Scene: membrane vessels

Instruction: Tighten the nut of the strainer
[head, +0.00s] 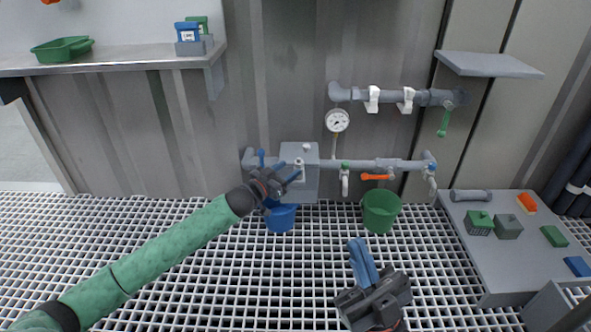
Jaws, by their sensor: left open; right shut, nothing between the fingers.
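A grey block (312,158) sits on the lower wall pipe, with small pale round fittings on its front and top. I cannot tell for certain which part is the strainer or its nut. My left gripper (281,163) is open, its blue fingers spread in front of the block's left side. Whether it touches anything there is unclear, and it hides part of the pipe. My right gripper (358,247) is shut and empty, low over the grating, well in front of the pipes, with its blue fingers together.
A blue bucket (281,218) and a green bucket (380,212) stand below the pipe. A pressure gauge (337,121), an orange valve lever (377,177) and a green handle (444,122) are on the piping. A grey table (488,262) at right holds several small items. A shelf (120,62) is at upper left.

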